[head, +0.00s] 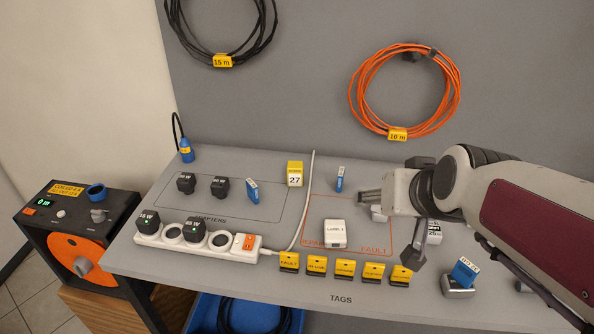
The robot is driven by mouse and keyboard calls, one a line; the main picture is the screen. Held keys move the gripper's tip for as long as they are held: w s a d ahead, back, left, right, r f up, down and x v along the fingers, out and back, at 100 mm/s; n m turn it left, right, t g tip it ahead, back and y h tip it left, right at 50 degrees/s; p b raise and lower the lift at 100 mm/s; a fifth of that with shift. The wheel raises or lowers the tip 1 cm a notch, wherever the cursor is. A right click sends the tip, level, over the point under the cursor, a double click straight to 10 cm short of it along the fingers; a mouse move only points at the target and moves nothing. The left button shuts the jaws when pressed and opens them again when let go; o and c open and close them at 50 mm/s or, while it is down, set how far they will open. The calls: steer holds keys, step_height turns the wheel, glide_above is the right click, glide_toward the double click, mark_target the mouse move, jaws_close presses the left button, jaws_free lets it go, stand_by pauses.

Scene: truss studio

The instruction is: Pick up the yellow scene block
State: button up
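The yellow scene block (295,173) stands upright on the grey table at the right edge of the adapters outline. Its white face reads 27, with small print above that is too small to read for sure. My gripper (364,198) reaches in from the right, its dark fingers pointing left toward the block. A clear gap with a blue tag in it lies between the fingers and the block. The fingers are seen side-on and look close together; whether they are open or shut does not show. Nothing visible is held in them.
A small blue tag (340,179) stands between block and gripper. A white cable (309,190) runs just right of the block. Black adapters (220,187), a blue piece (252,190), a power strip (196,239), a white box (335,233) and several yellow tags (342,269) lie around.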

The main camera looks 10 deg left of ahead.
mark_target(295, 173)
steer(key=w+a+f+t, duration=0.1)
steer(key=w+a+f, duration=0.2)
steer(key=w+a, duration=0.45)
steer(key=w+a+f+t, duration=0.2)
steer(key=w+a+f, duration=0.15)
steer(key=w, duration=0.75)
steer(key=w+a+f, duration=0.2)
steer(key=a+f, duration=0.1)
steer(key=f, duration=0.2)
steer(key=w+a+f+t, duration=0.1)
steer(key=w+a+f, duration=0.2)
steer(key=f, duration=0.2)
steer(key=w+a+f+t, duration=0.1)
steer(key=w+a+f, duration=0.2)
steer(key=a+f, duration=0.1)
steer(key=shift+w+f+h, duration=0.25)
steer(key=shift+f+h, duration=0.15)
steer(key=shift+w, duration=0.1)
steer(key=shift+x, duration=1.2)
steer(key=shift+w, duration=0.1)
steer(key=shift+r+x, duration=0.15)
steer(key=shift+x, duration=1.1)
steer(key=shift+r+x, duration=0.15)
steer(key=shift+x, duration=1.1)
steer(key=shift+w+a, duration=0.15)
